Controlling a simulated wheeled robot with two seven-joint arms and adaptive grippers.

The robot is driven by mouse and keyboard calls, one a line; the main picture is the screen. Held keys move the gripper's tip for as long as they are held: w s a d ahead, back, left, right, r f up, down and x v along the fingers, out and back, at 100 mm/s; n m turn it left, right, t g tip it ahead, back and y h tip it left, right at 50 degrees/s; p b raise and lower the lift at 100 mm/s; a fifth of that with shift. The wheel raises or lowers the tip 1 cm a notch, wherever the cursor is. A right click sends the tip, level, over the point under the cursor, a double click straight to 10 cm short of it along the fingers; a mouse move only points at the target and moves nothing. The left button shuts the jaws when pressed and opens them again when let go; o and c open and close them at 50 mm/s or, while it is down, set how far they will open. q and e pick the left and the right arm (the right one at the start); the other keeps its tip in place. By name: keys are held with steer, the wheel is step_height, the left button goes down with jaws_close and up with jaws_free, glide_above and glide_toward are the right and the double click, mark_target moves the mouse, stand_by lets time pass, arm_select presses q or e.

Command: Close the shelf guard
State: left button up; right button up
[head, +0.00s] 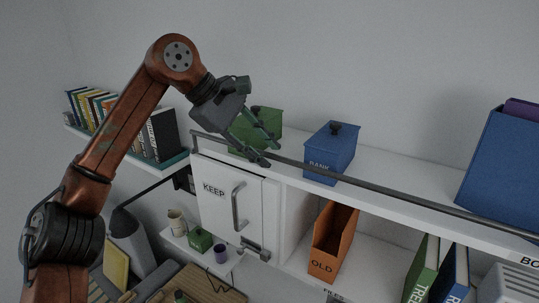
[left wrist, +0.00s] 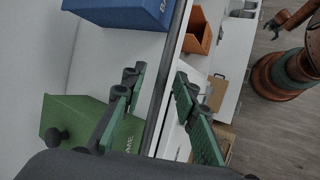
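The shelf guard (head: 400,194) is a long dark rail along the front of the white top shelf, with a short upright at its left end. It also shows in the left wrist view (left wrist: 169,55). My left gripper (head: 268,152) is at the rail's left part, near the green box. In the left wrist view my left gripper (left wrist: 158,76) is open, with one green-padded finger on each side of the rail. Contact with the rail cannot be told. My right gripper (left wrist: 277,25) shows small at the top right of the left wrist view, away from the shelf; its opening is unclear.
A green box (head: 268,122) and a blue box (head: 331,151) stand behind the rail; a big blue bin (head: 505,165) is at the right. Below are the KEEP door (head: 215,215), an orange holder (head: 332,240) and books. A bookshelf (head: 165,165) is at the left.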

arm_select(q)
steer(key=v, duration=1)
steer(key=shift+a+f, duration=0.15)
